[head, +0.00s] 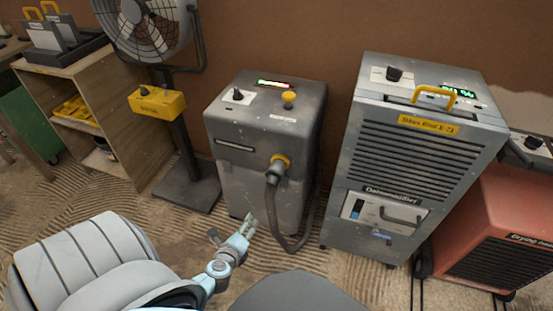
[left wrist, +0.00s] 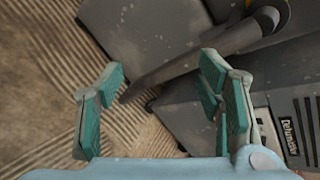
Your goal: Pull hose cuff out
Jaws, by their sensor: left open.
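A dark hose cuff (head: 275,172) sits in a yellow ring port (head: 284,160) on the front of a grey box-shaped machine (head: 230,180). The hose (head: 271,215) hangs from the cuff and curves down to the right along the machine. My left gripper (head: 232,235) is open and empty, in front of the machine's lower part, below and left of the cuff. In the left wrist view my left gripper (left wrist: 160,95) has teal pads wide apart, and the hose (left wrist: 175,70) runs slantwise beyond them. The cuff (left wrist: 262,22) is at the top right there. My right gripper is not in view.
A grey dehumidifier (head: 400,160) stands close on the right, with a red dryer (head: 500,225) beyond it. A fan on a stand (head: 185,150) and a wooden shelf (head: 110,150) are on the left. The ridged floor (head: 170,225) before the fan is clear.

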